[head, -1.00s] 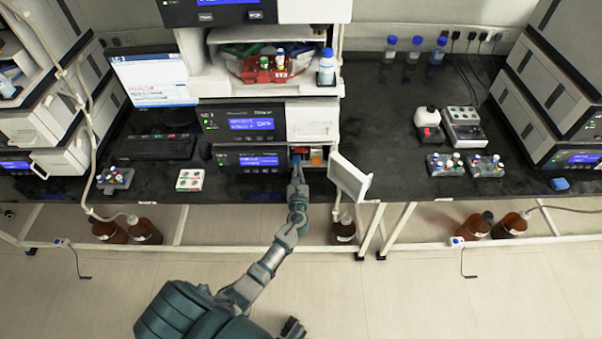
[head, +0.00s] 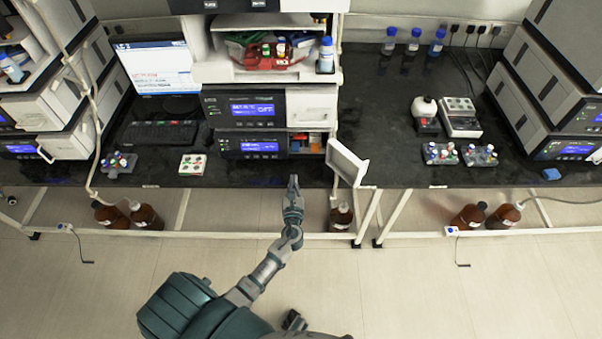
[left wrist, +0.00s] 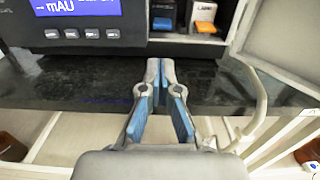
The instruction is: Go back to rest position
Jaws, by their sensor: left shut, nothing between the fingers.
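My left gripper (head: 293,183) is in front of the bench edge, below the instrument stack in the head view. It is shut and empty. In the left wrist view its blue-padded fingers (left wrist: 161,68) meet at the tips, with the dark bench edge beyond them. The open compartment (head: 307,143) of the lower stack unit lies ahead of it.
The white compartment door (head: 347,162) hangs open just right of the gripper. Brown bottles (head: 341,216) stand below the bench (head: 250,178). The floor (head: 420,290) in front is clear.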

